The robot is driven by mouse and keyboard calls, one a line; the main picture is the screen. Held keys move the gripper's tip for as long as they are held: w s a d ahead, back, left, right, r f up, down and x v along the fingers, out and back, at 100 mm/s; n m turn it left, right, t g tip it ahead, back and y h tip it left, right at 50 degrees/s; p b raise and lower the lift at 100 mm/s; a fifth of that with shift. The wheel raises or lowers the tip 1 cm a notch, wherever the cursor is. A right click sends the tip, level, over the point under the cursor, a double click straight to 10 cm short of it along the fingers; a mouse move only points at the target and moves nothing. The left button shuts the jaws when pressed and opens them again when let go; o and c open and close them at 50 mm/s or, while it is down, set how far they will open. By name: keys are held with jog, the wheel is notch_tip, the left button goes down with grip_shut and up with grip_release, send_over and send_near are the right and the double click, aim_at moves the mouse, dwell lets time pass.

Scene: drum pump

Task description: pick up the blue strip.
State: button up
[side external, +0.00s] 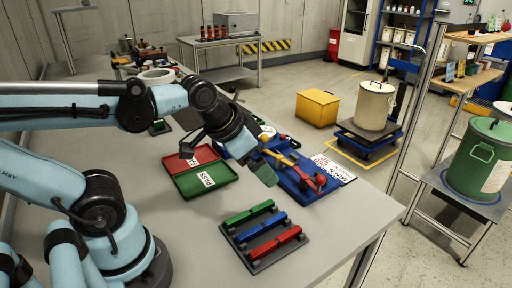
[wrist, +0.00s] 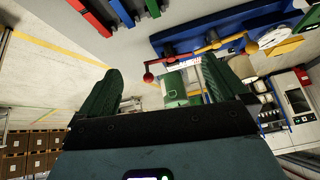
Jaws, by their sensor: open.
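The blue strip (side external: 260,227) lies in a dark rack (side external: 258,264) near the front of the table, between a green strip (side external: 249,212) and a red strip (side external: 275,243). My gripper (side external: 263,170) is above the table, behind the rack in the side view and apart from the strips. In the wrist view my gripper (wrist: 158,85) shows its two green fingers spread wide with nothing held between them. The blue strip (wrist: 122,12) also shows at the top left of the wrist view, cut off by the edge, beside the red strip (wrist: 92,14) and the green strip (wrist: 152,8).
The table's right edge is close to the rack. The table left of the rack is clear.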

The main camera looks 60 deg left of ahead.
jog(key=shift+a+f+n, duration=0.2)
jog(key=shift+f+n, duration=0.15)
jog(key=shift+n, duration=0.25)
jog(key=shift+c, duration=0.2)
jog(key=shift+f+t, duration=0.1)
jog(key=shift+t, duration=0.2)
jog(key=shift+c, duration=1.1)
jog(key=shift+n, duration=0.3)
jog(key=c, duration=0.7)
jog(key=shift+c, duration=0.2)
